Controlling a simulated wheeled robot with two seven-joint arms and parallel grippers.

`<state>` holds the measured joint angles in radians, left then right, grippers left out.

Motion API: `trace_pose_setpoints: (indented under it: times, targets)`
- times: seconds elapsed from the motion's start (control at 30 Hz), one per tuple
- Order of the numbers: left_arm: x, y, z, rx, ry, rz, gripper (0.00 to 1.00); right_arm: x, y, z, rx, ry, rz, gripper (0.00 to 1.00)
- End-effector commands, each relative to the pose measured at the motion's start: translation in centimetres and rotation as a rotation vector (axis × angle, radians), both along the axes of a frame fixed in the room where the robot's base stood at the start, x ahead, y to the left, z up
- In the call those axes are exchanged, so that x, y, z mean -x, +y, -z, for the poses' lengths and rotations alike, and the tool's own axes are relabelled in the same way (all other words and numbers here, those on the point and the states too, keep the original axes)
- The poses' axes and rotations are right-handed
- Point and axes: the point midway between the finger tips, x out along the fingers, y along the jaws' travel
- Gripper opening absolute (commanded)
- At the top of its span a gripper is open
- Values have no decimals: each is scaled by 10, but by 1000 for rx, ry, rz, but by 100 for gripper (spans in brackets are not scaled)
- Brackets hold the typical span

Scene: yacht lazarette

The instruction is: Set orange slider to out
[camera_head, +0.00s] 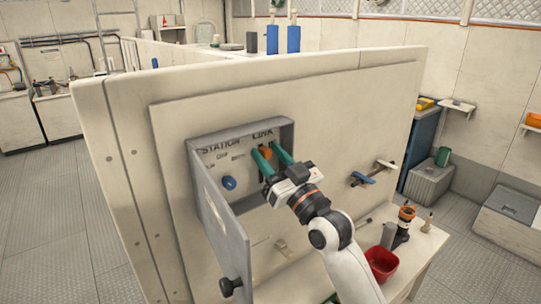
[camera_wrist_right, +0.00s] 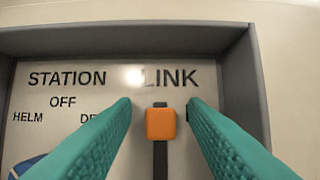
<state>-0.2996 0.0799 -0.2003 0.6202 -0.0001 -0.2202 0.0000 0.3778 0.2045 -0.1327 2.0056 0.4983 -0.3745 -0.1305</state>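The orange slider (camera_wrist_right: 161,123) sits on a dark vertical slot under the word LINK in the right wrist view. Only a short bit of slot shows above it, and more runs below. It also shows in the head view (camera_head: 266,152), inside the grey panel box (camera_head: 190,146). My right gripper (camera_wrist_right: 160,104) is open, with one green finger on each side of the slider and a visible gap to each. In the head view, the right gripper (camera_head: 268,150) reaches into the box from the lower right. No in or out label is readable. My left gripper is not in view.
A blue knob (camera_head: 229,183) sits under STATION in the same box. The box's grey door (camera_head: 222,222) hangs open toward the lower left. A blue-handled lever (camera_head: 362,180) is on the wall to the right. A red bowl (camera_head: 382,263) stands on the bench below.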

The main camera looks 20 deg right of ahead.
Motion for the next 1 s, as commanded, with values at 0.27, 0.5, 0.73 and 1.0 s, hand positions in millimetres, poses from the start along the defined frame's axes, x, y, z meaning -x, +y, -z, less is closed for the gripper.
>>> trace_pose_setpoints:
  times: [0.27,0.5,0.73,1.0]
  targets:
    - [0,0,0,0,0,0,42,0,0,0,0,1,0,0]
    - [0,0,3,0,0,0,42,0,0,5,1,2,0,0]
    - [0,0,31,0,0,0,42,0,0,44,2,5,1,0]
    - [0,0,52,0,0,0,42,0,0,78,0,4,1,0]
